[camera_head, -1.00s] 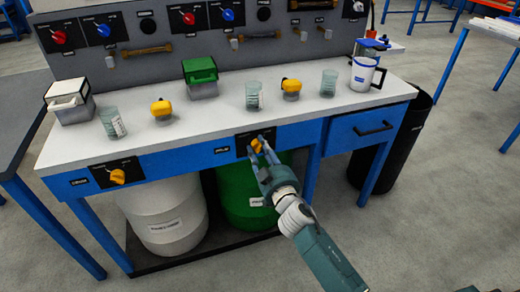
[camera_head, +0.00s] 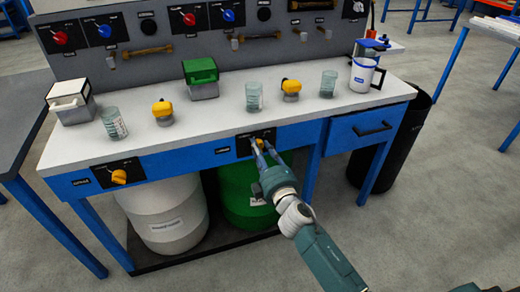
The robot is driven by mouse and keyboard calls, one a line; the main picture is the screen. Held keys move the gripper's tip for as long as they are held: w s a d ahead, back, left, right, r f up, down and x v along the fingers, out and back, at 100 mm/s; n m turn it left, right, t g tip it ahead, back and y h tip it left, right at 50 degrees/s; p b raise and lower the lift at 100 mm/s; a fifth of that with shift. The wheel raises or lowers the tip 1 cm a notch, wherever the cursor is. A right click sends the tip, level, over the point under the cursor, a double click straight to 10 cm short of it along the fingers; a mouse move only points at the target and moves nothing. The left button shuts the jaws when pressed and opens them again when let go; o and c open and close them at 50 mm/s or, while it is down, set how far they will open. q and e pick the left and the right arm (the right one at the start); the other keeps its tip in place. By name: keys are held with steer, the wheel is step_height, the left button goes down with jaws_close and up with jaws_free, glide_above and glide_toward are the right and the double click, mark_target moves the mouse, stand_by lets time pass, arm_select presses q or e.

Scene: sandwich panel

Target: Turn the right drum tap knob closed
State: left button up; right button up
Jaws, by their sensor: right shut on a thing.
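The right drum tap knob (camera_head: 260,142) is a small orange-yellow knob on a black plate on the blue front rail of the bench, above the green drum (camera_head: 240,205). My right gripper (camera_head: 262,151) reaches it from below right and is shut on it. The fingers hide most of the knob, so I cannot tell its exact angle. The left drum tap knob (camera_head: 119,177) is yellow and sits on a black plate above the white drum (camera_head: 165,215). My left gripper is not in view.
The white bench top (camera_head: 210,122) holds beakers, two yellow-topped items, a green-lidded box (camera_head: 201,77) and a white jug (camera_head: 362,75). A drawer (camera_head: 370,130) is right of the knob, and a black bin (camera_head: 405,140) stands beyond. The floor at front right is clear.

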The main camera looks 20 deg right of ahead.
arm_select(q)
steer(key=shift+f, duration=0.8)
arm_select(e)
steer(key=n, duration=0.4)
steer(key=shift+d+f+n, duration=0.15)
steer(key=shift+f+n, duration=0.15)
steer(key=shift+n, duration=0.1)
steer(key=shift+d, duration=0.1)
steer(key=o, duration=1.2)
steer(key=shift+r, duration=0.1)
steer(key=shift+c, duration=0.2)
steer(key=s, duration=1.2)
steer(key=shift+d, duration=0.2)
